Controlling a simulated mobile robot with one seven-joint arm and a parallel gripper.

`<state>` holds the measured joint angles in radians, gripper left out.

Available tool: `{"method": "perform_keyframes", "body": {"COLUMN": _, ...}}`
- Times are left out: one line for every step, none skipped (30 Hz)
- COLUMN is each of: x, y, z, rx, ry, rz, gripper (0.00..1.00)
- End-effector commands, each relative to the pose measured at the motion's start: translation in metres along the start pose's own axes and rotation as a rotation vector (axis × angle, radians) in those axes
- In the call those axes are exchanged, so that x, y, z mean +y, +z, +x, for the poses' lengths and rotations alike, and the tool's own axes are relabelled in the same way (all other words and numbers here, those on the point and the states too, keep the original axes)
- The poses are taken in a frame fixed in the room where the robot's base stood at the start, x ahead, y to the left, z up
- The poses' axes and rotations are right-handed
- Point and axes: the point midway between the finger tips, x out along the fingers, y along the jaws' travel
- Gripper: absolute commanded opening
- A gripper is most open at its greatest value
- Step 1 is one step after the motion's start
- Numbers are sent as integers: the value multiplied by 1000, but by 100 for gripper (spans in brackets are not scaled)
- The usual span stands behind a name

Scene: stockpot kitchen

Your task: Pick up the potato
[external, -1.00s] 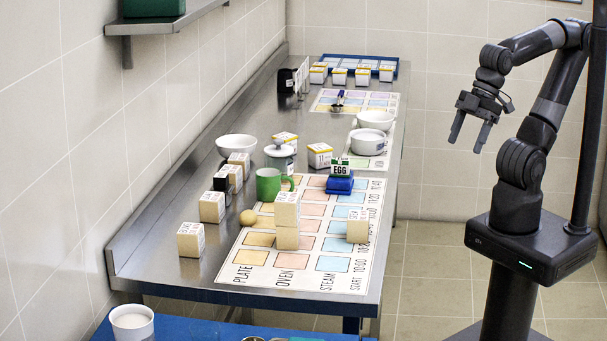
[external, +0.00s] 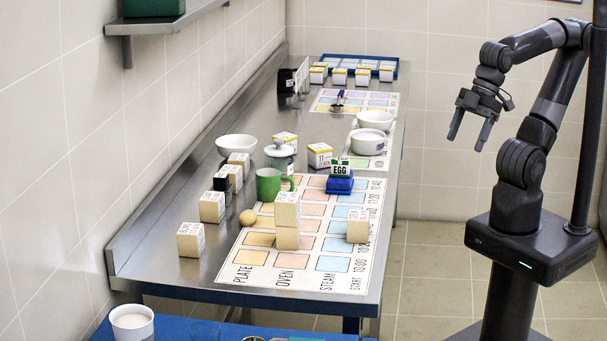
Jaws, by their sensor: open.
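A small round tan object (external: 248,217), which looks like the potato, lies on the steel counter at the left edge of the printed chart mat. It sits just left of a stack of wooden blocks and below the green mug. My gripper (external: 469,134) is open and empty, fingers pointing down, in the air beyond the counter's right edge. It is far to the right of the tan object and well above the floor.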

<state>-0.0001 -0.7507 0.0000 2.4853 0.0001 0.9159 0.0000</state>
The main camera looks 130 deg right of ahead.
Motion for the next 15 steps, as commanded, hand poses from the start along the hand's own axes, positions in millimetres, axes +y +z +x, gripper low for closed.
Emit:
{"method": "perform_keyframes", "body": {"x": 0, "y": -5, "z": -8, "rx": 4, "ry": 0, "rz": 0, "gripper": 74}}
{"method": "perform_keyframes", "body": {"x": 0, "y": -9, "z": -15, "rx": 6, "ry": 0, "rz": 0, "gripper": 74}}
{"method": "perform_keyframes", "body": {"x": 0, "y": -15, "z": -26, "rx": 7, "ry": 0, "rz": 0, "gripper": 74}}
{"method": "perform_keyframes", "body": {"x": 0, "y": -20, "z": -34, "rx": 7, "ry": 0, "rz": 0, "gripper": 74}}
{"method": "perform_keyframes", "body": {"x": 0, "y": -25, "z": -44, "rx": 7, "ry": 0, "rz": 0, "gripper": 74}}
{"method": "perform_keyframes", "body": {"x": 4, "y": -34, "z": -41, "rx": -4, "ry": 11, "rz": 16, "gripper": 74}}
{"method": "perform_keyframes", "body": {"x": 7, "y": -42, "z": -40, "rx": -8, "ry": 18, "rz": 27, "gripper": 74}}
{"method": "perform_keyframes", "body": {"x": 10, "y": -51, "z": -40, "rx": -10, "ry": 26, "rz": 38, "gripper": 74}}
{"method": "perform_keyframes", "body": {"x": 14, "y": -62, "z": -41, "rx": -13, "ry": 35, "rz": 52, "gripper": 74}}
{"method": "perform_keyframes", "body": {"x": 17, "y": -71, "z": -41, "rx": -15, "ry": 42, "rz": 62, "gripper": 74}}
{"method": "perform_keyframes", "body": {"x": 21, "y": -80, "z": -40, "rx": -17, "ry": 49, "rz": 74, "gripper": 74}}
{"method": "perform_keyframes", "body": {"x": 26, "y": -92, "z": -39, "rx": -20, "ry": 59, "rz": 89, "gripper": 74}}
{"method": "perform_keyframes", "body": {"x": 31, "y": -101, "z": -38, "rx": -23, "ry": 67, "rz": 102, "gripper": 74}}
{"method": "perform_keyframes", "body": {"x": 35, "y": -111, "z": -37, "rx": -25, "ry": 75, "rz": 114, "gripper": 74}}
{"method": "perform_keyframes", "body": {"x": 42, "y": -124, "z": -35, "rx": -29, "ry": 85, "rz": 131, "gripper": 74}}
